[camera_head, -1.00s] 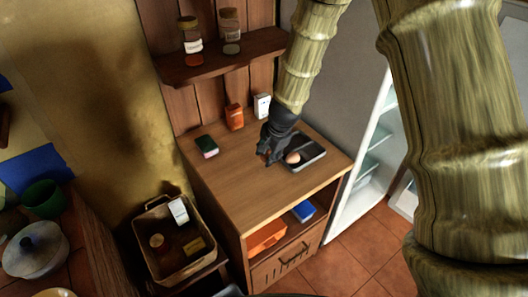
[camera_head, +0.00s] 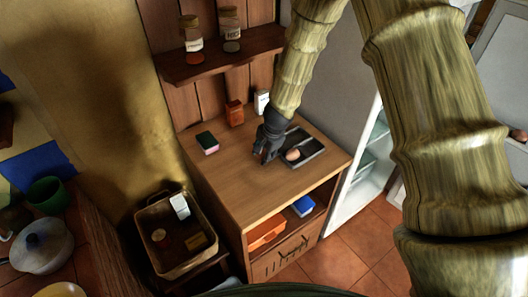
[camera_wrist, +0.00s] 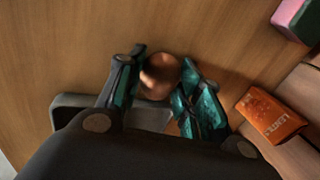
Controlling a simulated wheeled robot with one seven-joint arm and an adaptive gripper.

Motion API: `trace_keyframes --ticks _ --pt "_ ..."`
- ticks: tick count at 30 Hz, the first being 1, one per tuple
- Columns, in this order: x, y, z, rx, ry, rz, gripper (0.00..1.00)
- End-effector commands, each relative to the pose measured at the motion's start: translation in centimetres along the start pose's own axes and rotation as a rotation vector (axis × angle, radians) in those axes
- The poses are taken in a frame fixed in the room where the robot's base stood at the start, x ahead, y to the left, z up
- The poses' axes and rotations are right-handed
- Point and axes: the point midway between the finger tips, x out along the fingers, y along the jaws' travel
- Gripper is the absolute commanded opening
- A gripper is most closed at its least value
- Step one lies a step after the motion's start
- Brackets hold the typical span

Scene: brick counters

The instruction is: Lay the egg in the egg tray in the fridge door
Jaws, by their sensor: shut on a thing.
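A brown egg (camera_wrist: 160,75) sits between my two fingertips in the wrist view. My gripper (camera_wrist: 157,88) is shut on it, with the wooden counter behind. In the head view my gripper (camera_head: 263,153) is low over the counter, just left of a dark grey tray (camera_head: 312,147); the held egg is mostly hidden by the fingers there. Another pale brown egg (camera_head: 292,155) lies in that tray. The fridge (camera_head: 362,180) stands open to the right of the counter, with pale shelves. A light panel (camera_head: 500,75), seemingly its door, shows at the far right; I cannot make out its egg tray clearly.
A green and pink sponge (camera_head: 207,142), an orange box (camera_head: 234,114) and a white box (camera_head: 262,102) stand on the counter (camera_head: 235,190). A shelf (camera_head: 220,62) with two jars hangs above. A basket (camera_head: 168,262) stands lower left. The counter's front is clear.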

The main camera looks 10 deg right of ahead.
Motion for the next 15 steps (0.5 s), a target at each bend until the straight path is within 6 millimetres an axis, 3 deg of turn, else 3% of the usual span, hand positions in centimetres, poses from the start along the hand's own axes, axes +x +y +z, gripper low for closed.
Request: trace_keyframes --ticks 8,9,12,15 --pt "0.30 0.09 -0.02 0.000 0.000 0.000 0.27" --pt "0.31 0.09 -0.02 0.000 0.001 0.000 0.37" --pt "0.25 0.07 -0.02 0.000 0.001 0.000 0.56" --pt "0.25 0.07 -0.03 0.000 0.001 0.000 0.57"
